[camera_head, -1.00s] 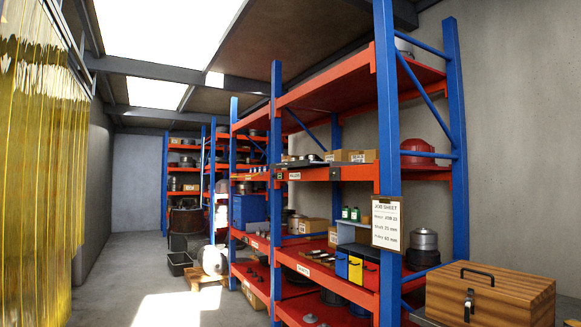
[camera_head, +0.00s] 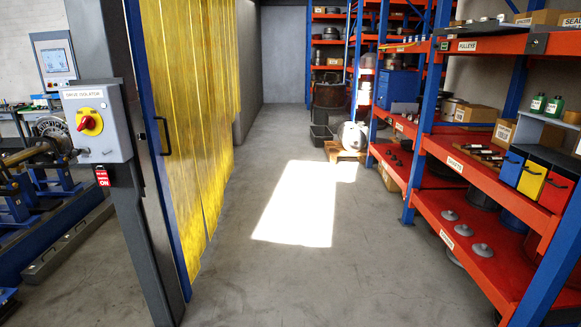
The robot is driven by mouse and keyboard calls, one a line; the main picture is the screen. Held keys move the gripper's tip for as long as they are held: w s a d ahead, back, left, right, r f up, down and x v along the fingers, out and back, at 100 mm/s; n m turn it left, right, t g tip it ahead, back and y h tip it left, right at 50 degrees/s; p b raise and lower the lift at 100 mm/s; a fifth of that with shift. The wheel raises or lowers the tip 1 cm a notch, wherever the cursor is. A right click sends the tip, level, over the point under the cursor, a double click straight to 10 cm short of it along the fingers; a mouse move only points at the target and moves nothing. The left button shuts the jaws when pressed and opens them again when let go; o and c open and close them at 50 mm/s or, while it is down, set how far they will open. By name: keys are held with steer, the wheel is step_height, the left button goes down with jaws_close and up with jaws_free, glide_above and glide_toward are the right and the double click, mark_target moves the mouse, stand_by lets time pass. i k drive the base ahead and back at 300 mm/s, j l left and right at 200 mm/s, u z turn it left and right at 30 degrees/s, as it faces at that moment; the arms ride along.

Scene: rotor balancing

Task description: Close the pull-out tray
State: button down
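I cannot make out the pull-out tray for certain. My gripper is not in view.
An open concrete aisle (camera_head: 300,270) with a bright sunlit patch runs ahead. Blue and orange racks (camera_head: 470,240) line the right. A yellow strip curtain (camera_head: 190,110) and a grey post with a DRIVE ISOLATOR box (camera_head: 98,122) stand left. A pallet (camera_head: 345,153) lies farther back.

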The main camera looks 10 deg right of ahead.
mark_target(493, 27)
steer(key=i+l+z, duration=0.15)
steer(key=i+l, duration=0.15)
steer(key=i, duration=0.15)
steer(key=i+l+z, duration=0.1)
steer(key=i, duration=0.35)
steer(key=i+l+z, duration=0.15)
steer(key=i+l, duration=0.15)
steer(key=i, duration=0.2)
steer(key=i+l+z, duration=0.15)
steer(key=i, duration=0.3)
